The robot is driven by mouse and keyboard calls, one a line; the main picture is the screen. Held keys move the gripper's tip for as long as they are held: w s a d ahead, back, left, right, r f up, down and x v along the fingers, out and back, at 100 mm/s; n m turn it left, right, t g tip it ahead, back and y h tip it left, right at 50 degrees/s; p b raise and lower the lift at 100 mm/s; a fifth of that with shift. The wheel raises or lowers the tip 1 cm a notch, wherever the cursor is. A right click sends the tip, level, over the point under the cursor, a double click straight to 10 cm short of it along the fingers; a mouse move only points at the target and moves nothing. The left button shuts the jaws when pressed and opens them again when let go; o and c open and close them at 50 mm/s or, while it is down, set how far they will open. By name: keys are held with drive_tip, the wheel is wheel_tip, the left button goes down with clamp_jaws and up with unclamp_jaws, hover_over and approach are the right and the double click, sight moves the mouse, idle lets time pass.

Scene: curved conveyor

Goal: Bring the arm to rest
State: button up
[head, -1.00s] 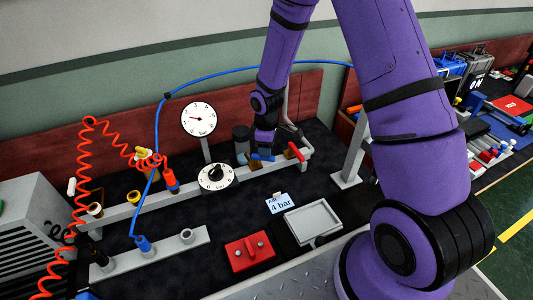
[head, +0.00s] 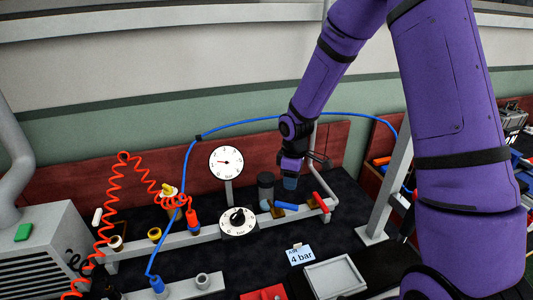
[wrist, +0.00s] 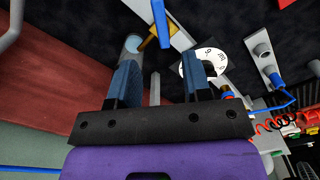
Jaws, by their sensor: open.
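My purple arm reaches down from the top of the head view. My gripper (head: 290,184) hangs above the grey pipe rail at the back of the bench, near the dark cylinder (head: 265,188). In the wrist view its two blue fingers (wrist: 162,72) are apart with nothing held between them. A brass valve (head: 279,211) with a blue handle sits on the rail just below the gripper, apart from it. The blue handle also shows in the wrist view (wrist: 160,22).
A round gauge (head: 226,162) and a regulator dial (head: 238,222) stand left of the gripper. A red handle (head: 321,202) is to its right. A blue hose (head: 255,120) arches behind the arm. A grey post (head: 388,185) rises to the right. A "4 bar" card (head: 301,256) stands in front.

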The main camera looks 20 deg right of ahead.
drive_tip(key=s+d+r+m+t, duration=0.1)
drive_tip(key=s+r+m, duration=0.3)
drive_tip(key=r, duration=0.7)
drive_tip(key=s+d+r+m+t, duration=0.15)
drive_tip(key=s+r, duration=0.35)
drive_tip(key=r, duration=0.5)
drive_tip(key=s+r+m+t, duration=0.1)
drive_tip(key=s+r+m, duration=0.1)
drive_tip(key=s+r, duration=0.3)
drive_tip(key=s+d+r+m+t, duration=0.1)
drive_tip(key=s+r+m, duration=0.2)
drive_tip(key=s, duration=1.1)
wheel_tip(320, 180, up, 3)
drive_tip(key=shift+f+t, duration=0.15)
drive_tip(key=shift+t, duration=0.2)
